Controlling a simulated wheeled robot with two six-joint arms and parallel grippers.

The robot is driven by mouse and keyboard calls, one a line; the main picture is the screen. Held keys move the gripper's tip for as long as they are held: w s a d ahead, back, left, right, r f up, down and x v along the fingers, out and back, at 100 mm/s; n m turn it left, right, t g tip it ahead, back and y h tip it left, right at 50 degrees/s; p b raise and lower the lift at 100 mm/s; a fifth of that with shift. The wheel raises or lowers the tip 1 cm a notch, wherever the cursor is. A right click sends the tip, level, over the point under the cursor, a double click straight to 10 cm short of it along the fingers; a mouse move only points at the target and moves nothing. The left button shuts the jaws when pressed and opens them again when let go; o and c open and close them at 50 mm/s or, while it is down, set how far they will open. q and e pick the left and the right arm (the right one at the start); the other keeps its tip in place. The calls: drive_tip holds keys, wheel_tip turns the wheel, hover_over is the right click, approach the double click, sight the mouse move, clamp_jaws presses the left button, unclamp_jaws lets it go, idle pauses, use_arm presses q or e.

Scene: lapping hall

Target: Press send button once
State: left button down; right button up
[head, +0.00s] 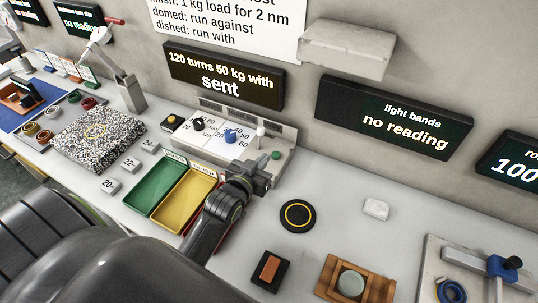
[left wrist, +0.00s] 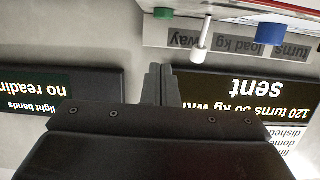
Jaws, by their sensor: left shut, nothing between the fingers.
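A pale control box (head: 290,150) stands against the wall, with a black knob (head: 198,124), a blue knob (head: 231,136), a white lever (head: 260,132) and a green button (head: 276,155) at its right end. I see no send label on the button. The display (head: 225,78) above reads "120 turns 50 kg with sent". My left gripper (head: 264,172) is shut and empty, close in front of the button in the head view. In the left wrist view its fingertips (left wrist: 160,68) point towards the green button (left wrist: 163,13), with a visible gap. My right gripper is not in view.
Green (head: 160,186) and yellow (head: 186,198) trays lie beside my left arm. A black disc with a yellow ring (head: 298,215) and a white block (head: 376,208) lie to the right. A grey shelf (head: 345,50) juts from the wall. A display (head: 395,118) reads "light bands no reading".

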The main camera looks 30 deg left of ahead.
use_arm(q)
drive_tip(key=v, duration=0.3)
drive_tip(key=shift+s+r, duration=0.15)
drive_tip(key=shift+s, duration=0.05)
idle(0.8)
